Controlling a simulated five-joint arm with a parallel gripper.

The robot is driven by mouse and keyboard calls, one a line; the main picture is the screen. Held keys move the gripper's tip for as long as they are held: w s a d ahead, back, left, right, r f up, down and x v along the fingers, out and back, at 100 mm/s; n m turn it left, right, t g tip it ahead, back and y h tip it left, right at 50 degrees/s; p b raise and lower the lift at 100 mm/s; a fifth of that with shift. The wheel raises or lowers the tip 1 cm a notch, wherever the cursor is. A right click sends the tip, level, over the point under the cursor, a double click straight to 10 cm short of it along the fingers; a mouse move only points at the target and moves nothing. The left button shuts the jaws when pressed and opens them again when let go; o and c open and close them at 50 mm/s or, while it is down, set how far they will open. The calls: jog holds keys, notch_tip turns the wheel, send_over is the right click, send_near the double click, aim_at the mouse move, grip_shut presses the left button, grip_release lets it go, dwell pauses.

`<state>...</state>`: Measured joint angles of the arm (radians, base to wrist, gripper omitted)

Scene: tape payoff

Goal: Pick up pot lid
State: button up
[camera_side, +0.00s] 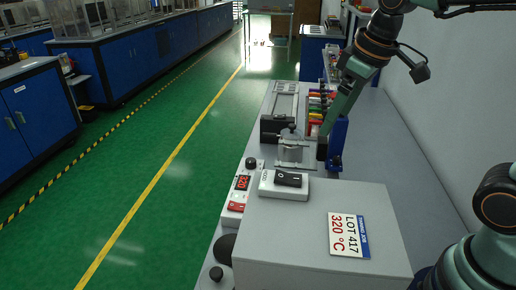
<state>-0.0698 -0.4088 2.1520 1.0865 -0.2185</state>
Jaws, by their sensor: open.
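A small grey metal piece with a knob on top (290,134), which looks like the pot lid, sits on a flat silver plate (296,165) near the middle of the picture. Its edges are too small to separate clearly from the parts around it. My gripper (321,148) is low, just right of this piece, with its dark fingertips pointing down. It is open and appears empty. I cannot tell whether it touches the lid or plate.
A dark fixture (278,128) and coloured parts (316,107) stand behind. A blue upright (338,140) is close right of my gripper.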

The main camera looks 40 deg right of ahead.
jog(key=s+m, duration=0.1)
jog(key=s+d+f+m+t, duration=0.1)
jog(key=s+d+f+m, duration=0.1)
jog(key=s, duration=0.1)
jog(key=shift+d+f+t, duration=0.1)
jog(key=shift+f+t, duration=0.15)
jog(key=shift+t, duration=0.15)
jog(key=shift+s+f, duration=0.1)
jog(key=shift+f, duration=0.1)
jog(key=c, duration=0.6)
jog(key=shift+o, duration=0.2)
jog(key=shift+r, duration=0.1)
jog(key=w+a+f+m+g, duration=0.2)
jog(key=w+a+m+g, duration=0.45)
jog(key=w+m, duration=0.65)
jog(key=shift+m+t, duration=0.4)
jog(key=shift+t, duration=0.15)
jog(key=f, duration=0.4)
jog(key=a+f, duration=0.1)
jog(key=f, duration=0.1)
jog(key=shift+s, duration=0.35)
jog(key=shift+s+a+f, duration=0.1)
jog(key=shift+s+f, duration=0.05)
jog(key=shift+f, duration=1.2)
jog(key=shift+s+a+f, duration=0.1)
jog(key=shift+s+f, duration=0.05)
jog(key=shift+f, duration=1.2)
